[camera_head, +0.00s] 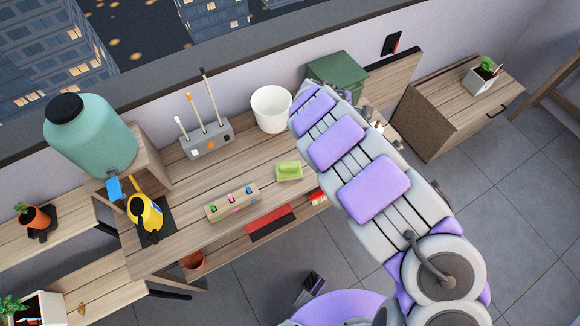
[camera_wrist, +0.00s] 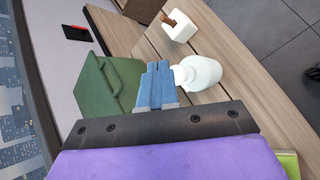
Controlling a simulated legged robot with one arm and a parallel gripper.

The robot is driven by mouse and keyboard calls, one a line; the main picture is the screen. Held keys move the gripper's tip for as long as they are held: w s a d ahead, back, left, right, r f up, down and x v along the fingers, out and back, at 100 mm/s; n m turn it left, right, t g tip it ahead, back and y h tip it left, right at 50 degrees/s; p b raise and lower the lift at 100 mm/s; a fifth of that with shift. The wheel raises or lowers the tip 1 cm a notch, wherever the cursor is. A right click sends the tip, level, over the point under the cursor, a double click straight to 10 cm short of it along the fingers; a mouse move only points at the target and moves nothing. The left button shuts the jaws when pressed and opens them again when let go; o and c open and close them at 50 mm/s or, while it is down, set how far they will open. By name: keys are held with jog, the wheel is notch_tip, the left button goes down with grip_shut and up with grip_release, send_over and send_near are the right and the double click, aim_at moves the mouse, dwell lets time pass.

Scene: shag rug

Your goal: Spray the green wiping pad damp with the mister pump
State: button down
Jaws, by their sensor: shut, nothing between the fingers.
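The green wiping pad (camera_head: 289,171) lies on the wooden bench, left of my arm, in the head view. A light green edge at the lower right of the wrist view (camera_wrist: 290,162) looks like the same pad. A white rounded bottle (camera_wrist: 203,72) with a short neck stands on the bench in the wrist view; it may be the mister pump. My gripper (camera_wrist: 158,68) has its blue fingers together, with nothing between them. The fingertips appear just left of the bottle's neck; contact cannot be told. My arm hides the gripper in the head view.
A green box (camera_head: 337,75) stands at the back, beside a white bucket (camera_head: 271,108). A grey tool holder (camera_head: 207,139), a teal jug (camera_head: 92,135), a yellow can (camera_head: 146,212) and a peg block (camera_head: 232,203) are further left. A white cube holder (camera_wrist: 178,26) stands beyond the bottle.

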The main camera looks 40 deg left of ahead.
jog(key=shift+r+p, duration=1.85)
jog(key=shift+r, duration=0.7)
